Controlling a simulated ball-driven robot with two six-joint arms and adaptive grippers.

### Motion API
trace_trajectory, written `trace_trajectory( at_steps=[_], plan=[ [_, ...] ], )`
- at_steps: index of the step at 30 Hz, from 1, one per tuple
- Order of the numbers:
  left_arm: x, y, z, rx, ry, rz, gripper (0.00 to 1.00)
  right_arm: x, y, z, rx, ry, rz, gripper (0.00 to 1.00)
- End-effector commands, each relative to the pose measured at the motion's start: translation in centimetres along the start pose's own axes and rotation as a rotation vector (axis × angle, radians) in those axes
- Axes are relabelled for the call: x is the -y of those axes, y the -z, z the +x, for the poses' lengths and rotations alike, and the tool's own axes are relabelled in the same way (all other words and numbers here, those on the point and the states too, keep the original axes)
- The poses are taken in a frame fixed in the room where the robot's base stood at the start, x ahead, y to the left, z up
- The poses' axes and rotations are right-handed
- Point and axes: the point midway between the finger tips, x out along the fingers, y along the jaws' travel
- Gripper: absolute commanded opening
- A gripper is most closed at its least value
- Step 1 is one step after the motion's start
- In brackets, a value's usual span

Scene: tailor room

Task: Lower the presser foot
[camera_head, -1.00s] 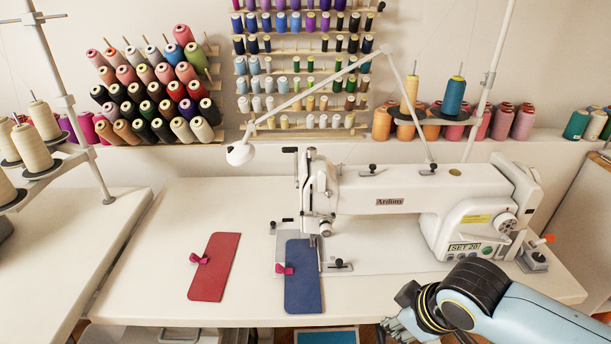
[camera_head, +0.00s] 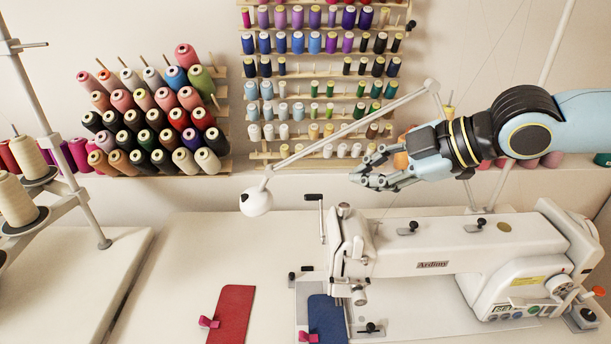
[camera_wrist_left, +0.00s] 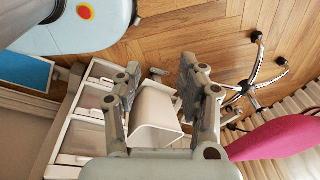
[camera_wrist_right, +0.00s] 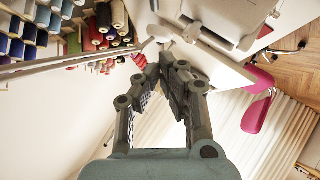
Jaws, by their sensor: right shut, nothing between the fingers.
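The white sewing machine (camera_head: 400,258) stands on the table, its head at the left end of its arm. A crank-like lever with a black grip (camera_head: 314,197) rises at the head's left side. The presser foot itself is too small to make out under the head. A blue fabric piece (camera_head: 327,318) with a pink clip lies at the needle area. My right gripper (camera_head: 360,178) is shut and empty, raised above the machine arm, pointing left toward the lamp. It also shows in the right wrist view (camera_wrist_right: 166,66). My left gripper (camera_wrist_left: 160,72) is open and empty over the floor.
A white lamp head (camera_head: 256,202) hangs left of my right gripper on a jointed arm. Thread racks (camera_head: 315,110) cover the wall behind. A red fabric piece (camera_head: 232,312) with a pink clip lies on the table's left. Tabletop between it and the wall is clear.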

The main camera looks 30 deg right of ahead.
Motion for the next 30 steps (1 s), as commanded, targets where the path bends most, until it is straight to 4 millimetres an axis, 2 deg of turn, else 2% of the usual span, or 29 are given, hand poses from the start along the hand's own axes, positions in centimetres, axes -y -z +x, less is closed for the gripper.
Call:
trace_trajectory(
  at_steps=[6,16,24,30],
  plan=[
    [-0.2,-1.2,-0.1,0.018,-0.002,0.0,0.4,-0.8,0.5,-0.2,-0.022,-0.003,-0.029,0.0],
    [-0.5,-1.7,0.3,0.024,-0.005,-0.001,0.4,-0.7,0.4,0.2,-0.021,-0.005,-0.025,0.0],
    [-0.8,-1.6,3.8,0.016,-0.005,-0.001,0.4,-0.6,0.3,3.1,-0.026,-0.009,-0.021,0.0],
    [-0.8,-1.6,4.8,0.016,-0.005,-0.001,0.4,-0.7,0.5,5.6,-0.026,-0.008,-0.018,0.0]
  ],
)
